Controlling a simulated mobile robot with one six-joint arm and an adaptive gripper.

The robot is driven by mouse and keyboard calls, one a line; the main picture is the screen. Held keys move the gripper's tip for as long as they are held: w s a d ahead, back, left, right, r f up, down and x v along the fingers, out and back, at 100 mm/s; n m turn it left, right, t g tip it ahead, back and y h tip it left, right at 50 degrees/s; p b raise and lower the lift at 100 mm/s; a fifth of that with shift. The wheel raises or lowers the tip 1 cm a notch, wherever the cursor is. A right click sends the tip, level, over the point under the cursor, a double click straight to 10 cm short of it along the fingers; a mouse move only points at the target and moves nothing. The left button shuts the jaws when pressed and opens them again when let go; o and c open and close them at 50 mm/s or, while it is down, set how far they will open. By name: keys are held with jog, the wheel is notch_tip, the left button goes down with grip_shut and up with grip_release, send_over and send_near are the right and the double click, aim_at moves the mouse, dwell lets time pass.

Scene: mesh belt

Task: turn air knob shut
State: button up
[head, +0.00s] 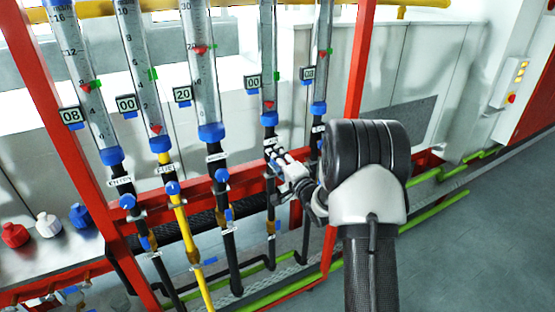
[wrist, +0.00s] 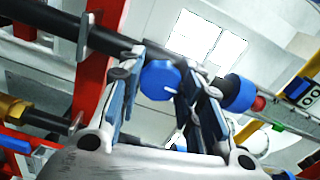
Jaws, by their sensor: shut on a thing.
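My gripper (head: 277,160) is at the black pipe below the fourth tube (head: 268,50) from the left. In the wrist view its two fingers (wrist: 165,95) stand on either side of a blue knob (wrist: 160,78) and are shut on it. In the head view my fingers mostly cover this knob. I cannot read its label, so I cannot tell from the writing that it is the air knob. The fourth tube's red float sits low, near the bottom of the tube, beside a plate reading 00 (head: 253,82).
Other blue knobs (head: 128,201) (head: 172,188) (head: 222,175) sit on the pipes to the left. A fifth tube (head: 321,50) stands close on the right. Red frame posts (head: 358,60) flank the row. Open grey floor (head: 490,230) lies at right.

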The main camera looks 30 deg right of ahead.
jog(key=o, duration=1.1)
jog(key=shift+s, duration=0.1)
jog(key=s, duration=1.1)
jog(key=shift+s+d, duration=0.2)
jog(key=shift+s, duration=0.2)
